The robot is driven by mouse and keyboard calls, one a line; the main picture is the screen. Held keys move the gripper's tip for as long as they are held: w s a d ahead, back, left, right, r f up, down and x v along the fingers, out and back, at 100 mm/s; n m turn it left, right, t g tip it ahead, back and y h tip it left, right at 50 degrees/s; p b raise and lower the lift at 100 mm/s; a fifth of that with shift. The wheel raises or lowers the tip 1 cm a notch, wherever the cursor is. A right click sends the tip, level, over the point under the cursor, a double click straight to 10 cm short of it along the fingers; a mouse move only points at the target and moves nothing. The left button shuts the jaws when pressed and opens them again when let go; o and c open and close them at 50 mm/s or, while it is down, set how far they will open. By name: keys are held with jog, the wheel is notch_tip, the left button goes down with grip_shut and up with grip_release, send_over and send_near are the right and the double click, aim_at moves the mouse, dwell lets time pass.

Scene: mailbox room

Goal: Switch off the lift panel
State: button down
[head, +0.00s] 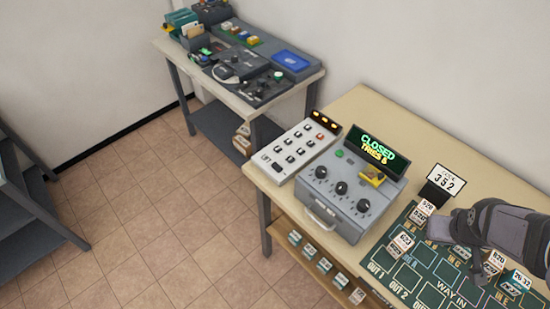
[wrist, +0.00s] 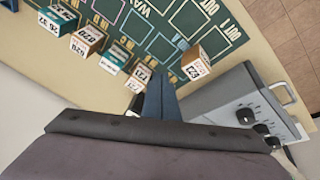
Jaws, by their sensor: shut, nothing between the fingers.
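The lift panel (head: 297,148) is a pale, sloped box with several dark buttons, marked LIFT at its front-left corner. It stands at the left end of the near table. A red button (head: 320,136) is near its upper right, and a dark strip with amber lights (head: 325,119) runs along its back edge. My gripper (head: 440,229) is at the right in the head view, over the green board and well apart from the panel. Its closed fingers (wrist: 160,97) show in the wrist view, shut and empty. The lift panel is not clear in the wrist view.
A 352 card (head: 450,182) and several numbered blocks are near my gripper on the green board (head: 395,268). Another table stands behind left.

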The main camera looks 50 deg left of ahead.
aim_at(277, 168)
jog(key=w+a+r+n+y+p, duration=0.1)
jog(key=a+n, duration=0.1)
jog(key=a, duration=0.6)
jog(key=w+a+n+t+y+p, duration=0.1)
jog(key=w+a+n+y, duration=0.1)
jog(key=a, duration=0.5)
jog(key=w+a+r+n+t+y+p, duration=0.1)
jog(key=w+a+n+p, duration=0.1)
jog(key=a, duration=0.6)
jog(key=shift+w+a+r+n, duration=0.1)
jog(key=shift+a+r+n, duration=0.25)
jog(key=shift+n, duration=0.55)
jog(key=s+a+n+y, duration=0.1)
jog(key=a, duration=0.3)
jog(key=s+a+n+y+p, duration=0.1)
jog(key=s+a+n, duration=0.1)
jog(key=a, duration=0.2)
jog(key=s+a+n+y+p, duration=0.1)
jog(key=a, duration=0.3)
jog(key=shift+s+a+f+n+g, duration=0.1)
jog(key=shift+s+a+n+g, duration=0.2)
jog(key=shift+s+a+g, duration=0.1)
jog(key=s+a+n+g+y+p, duration=0.2)
jog(key=s+a+n, duration=0.2)
jog(key=s+a, duration=0.4)
jog(key=shift+s+a+f+y, duration=0.2)
jog(key=shift+a+f+y, duration=0.25)
jog(key=shift+a, duration=0.8)
jog(key=shift+f, duration=0.15)
